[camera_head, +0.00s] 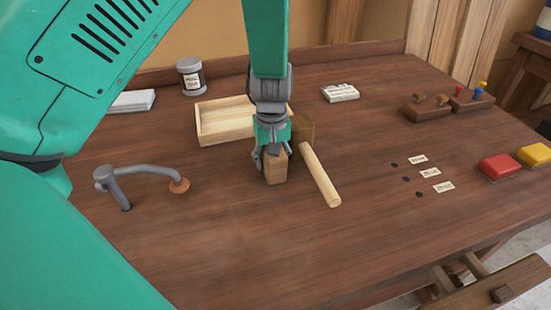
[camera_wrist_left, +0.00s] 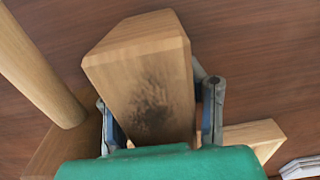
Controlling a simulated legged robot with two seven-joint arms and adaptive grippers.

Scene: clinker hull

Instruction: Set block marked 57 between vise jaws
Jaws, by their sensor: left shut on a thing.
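My left gripper (camera_head: 273,157) is shut on a tan wooden block (camera_head: 275,172). It points down at the middle of the bench. In the left wrist view the block (camera_wrist_left: 145,85) sits between the two fingers. A dark smudge shows on its face, and I cannot read a 57. I cannot tell whether the block touches the bench. A wooden part that looks like the vise jaw (camera_head: 505,287) is at the front edge, bottom right, partly cut off by the picture. My right gripper is not in view.
A mallet (camera_head: 321,177) lies just right of the block. An open wooden tray (camera_head: 208,126) is behind it. A grey holdfast (camera_head: 117,190) stands at left. Red (camera_head: 499,167) and yellow pads are at right. The bench's front middle is clear.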

